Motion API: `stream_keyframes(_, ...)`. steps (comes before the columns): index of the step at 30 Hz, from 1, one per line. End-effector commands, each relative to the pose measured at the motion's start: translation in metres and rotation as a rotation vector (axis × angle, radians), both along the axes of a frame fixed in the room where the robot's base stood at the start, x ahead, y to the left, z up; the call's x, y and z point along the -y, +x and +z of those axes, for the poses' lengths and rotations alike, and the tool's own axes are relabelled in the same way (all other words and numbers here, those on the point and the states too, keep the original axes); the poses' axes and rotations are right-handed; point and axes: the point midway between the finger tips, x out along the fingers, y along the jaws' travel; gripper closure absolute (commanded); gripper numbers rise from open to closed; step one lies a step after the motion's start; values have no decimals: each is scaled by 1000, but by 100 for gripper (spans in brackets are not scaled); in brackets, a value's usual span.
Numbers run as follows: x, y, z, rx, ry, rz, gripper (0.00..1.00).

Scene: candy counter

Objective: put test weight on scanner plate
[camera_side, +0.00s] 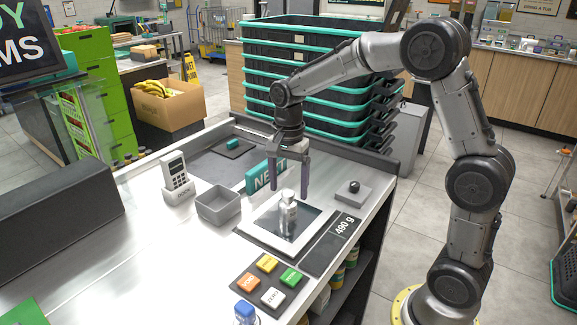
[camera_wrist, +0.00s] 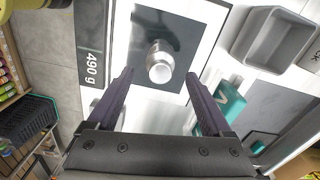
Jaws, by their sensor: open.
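The test weight (camera_side: 288,212), a small silver cylinder with a knob on top, stands upright on the dark glass of the scanner plate (camera_side: 262,229), inside its pale frame. In the wrist view the weight (camera_wrist: 160,64) sits on the dark glass of the plate (camera_wrist: 190,25), seen from above. My gripper (camera_side: 293,188) is open just above the weight and points down. In the wrist view its two dark fingers (camera_wrist: 159,76) are spread with a gap on either side of the weight. They do not appear to touch it.
A display (camera_side: 346,226) beside the plate reads 490 g. A green NEXT bar (camera_side: 265,175) stands behind the plate, a grey bin (camera_side: 218,205) to its left, and a small grey block with a black ball (camera_side: 348,196) to its right. Coloured keys (camera_side: 270,283) lie in front.

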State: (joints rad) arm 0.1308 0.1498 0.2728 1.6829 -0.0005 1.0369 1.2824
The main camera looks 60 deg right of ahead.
Motion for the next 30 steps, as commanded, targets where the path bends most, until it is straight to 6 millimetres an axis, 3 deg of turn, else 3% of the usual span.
stream_keyframes(6,0,1,41,4,0,0,16)
stream_keyframes(13,-1,-1,61,5,0,10,16)
stream_keyframes(16,-5,-13,72,29,-4,75,16)
stream_keyframes(20,-16,-49,92,103,-26,284,16)
stream_keyframes(24,-31,-102,106,205,-79,593,16)
stream_keyframes(30,-44,-174,101,329,-200,1016,16)
